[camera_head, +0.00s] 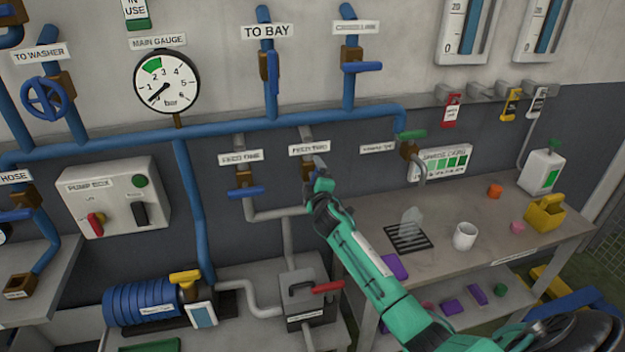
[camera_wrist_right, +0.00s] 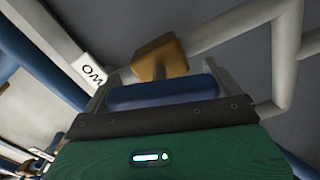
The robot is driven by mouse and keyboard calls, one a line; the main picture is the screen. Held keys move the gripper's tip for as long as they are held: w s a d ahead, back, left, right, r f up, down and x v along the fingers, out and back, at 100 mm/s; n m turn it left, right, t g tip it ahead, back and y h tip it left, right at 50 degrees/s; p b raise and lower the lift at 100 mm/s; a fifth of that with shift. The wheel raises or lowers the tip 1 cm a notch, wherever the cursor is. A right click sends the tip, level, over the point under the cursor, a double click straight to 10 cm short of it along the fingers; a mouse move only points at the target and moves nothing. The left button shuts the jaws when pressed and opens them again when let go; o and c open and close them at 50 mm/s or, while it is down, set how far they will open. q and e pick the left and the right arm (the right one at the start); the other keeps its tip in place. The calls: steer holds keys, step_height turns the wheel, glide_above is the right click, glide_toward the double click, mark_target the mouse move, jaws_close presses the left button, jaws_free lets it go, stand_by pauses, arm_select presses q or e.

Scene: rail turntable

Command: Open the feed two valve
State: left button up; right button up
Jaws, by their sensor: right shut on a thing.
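The feed two valve sits under the "FEED TWO" label (camera_head: 309,149) on the wall, mostly hidden behind my right gripper in the head view. In the right wrist view its brown body (camera_wrist_right: 158,58) and blue lever handle (camera_wrist_right: 162,93) show close up. My right gripper (camera_head: 319,184) is at the valve, and it also shows in the wrist view (camera_wrist_right: 164,98) with the blue handle between its two fingers. It is shut on that handle. I cannot tell the handle's exact angle to its pipe. My left gripper is not in view.
The feed one valve (camera_head: 245,192), with its lever crosswise, is just left. A grey box with a red lever (camera_head: 328,287) stands below. A workbench (camera_head: 460,215) with a mug (camera_head: 465,236) is at right. The pump box (camera_head: 115,197) hangs at left.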

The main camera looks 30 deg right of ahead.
steer(key=shift+f+n, duration=0.1)
steer(key=shift+n, duration=0.6)
steer(key=o, duration=0.6)
steer(key=shift+b+v, duration=1.75)
steer(key=shift+v, duration=5.2)
